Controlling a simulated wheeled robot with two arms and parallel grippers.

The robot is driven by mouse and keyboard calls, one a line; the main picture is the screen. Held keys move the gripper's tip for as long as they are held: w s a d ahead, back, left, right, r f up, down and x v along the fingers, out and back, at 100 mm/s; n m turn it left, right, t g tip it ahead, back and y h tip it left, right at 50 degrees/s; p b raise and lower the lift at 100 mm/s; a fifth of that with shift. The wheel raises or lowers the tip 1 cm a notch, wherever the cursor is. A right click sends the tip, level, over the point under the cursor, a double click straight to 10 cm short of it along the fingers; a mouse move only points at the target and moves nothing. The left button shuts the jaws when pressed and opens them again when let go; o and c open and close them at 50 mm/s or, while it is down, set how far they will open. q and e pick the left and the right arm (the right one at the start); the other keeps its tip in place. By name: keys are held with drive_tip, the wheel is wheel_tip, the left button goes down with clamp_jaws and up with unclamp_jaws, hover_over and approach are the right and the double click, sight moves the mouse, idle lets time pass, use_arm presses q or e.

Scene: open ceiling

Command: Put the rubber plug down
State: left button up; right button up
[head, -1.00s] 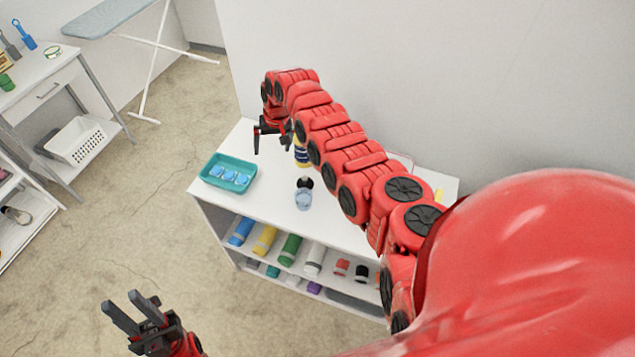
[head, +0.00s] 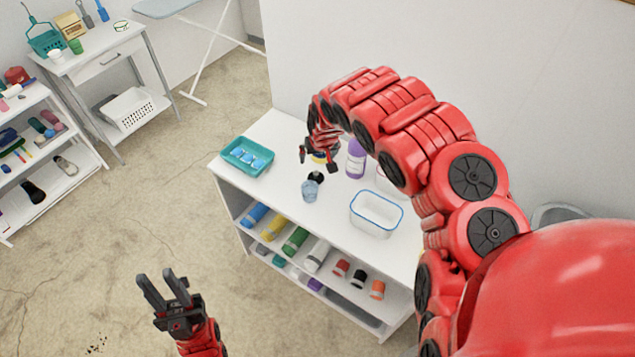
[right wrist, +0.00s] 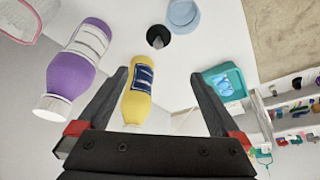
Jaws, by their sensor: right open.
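A black rubber plug (head: 315,176) appears to rest on the white shelf top beside a light blue cup (head: 310,191). In the right wrist view the dark plug (right wrist: 158,37) lies by the cup (right wrist: 183,14), beyond my fingertips and apart from them. My right gripper (head: 317,158) is open above the shelf top, just behind the plug in the head view. A yellow bottle (right wrist: 138,95) shows between its fingers in the wrist view, but nothing is gripped. My left gripper (head: 156,277) is open and empty over the floor at lower left.
A teal tray (head: 236,163) with blue items stands at the shelf top's left end. A purple bottle (head: 355,160) and a clear blue-rimmed container (head: 362,222) stand to the right. Several bottles and cans fill the shelf below. The front strip of the top is clear.

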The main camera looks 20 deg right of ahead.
drive_tip(key=b, duration=1)
hover_over(316, 172)
drive_tip(key=s, duration=0.2)
drive_tip(key=f, duration=0.6)
drive_tip(key=a+f, duration=0.1)
drive_tip(key=f, duration=0.2)
drive_tip(key=shift+w+d+f, duration=0.1)
drive_tip(key=shift+w+f, duration=0.05)
drive_tip(key=shift+w, duration=0.1)
drive_tip(key=shift+f, duration=0.15)
drive_tip(key=shift+w+d+f, duration=0.15)
drive_tip(key=shift+w+f, duration=0.05)
drive_tip(key=shift+f, duration=0.5)
drive_tip(key=p+x, duration=0.1)
drive_tip(key=x, duration=0.1)
drive_tip(key=shift+f, duration=0.35)
drive_tip(key=shift+w+d+f, duration=0.15)
drive_tip(key=shift+w+f, duration=0.05)
drive_tip(key=shift+f, duration=0.3)
drive_tip(key=c, duration=1.5)
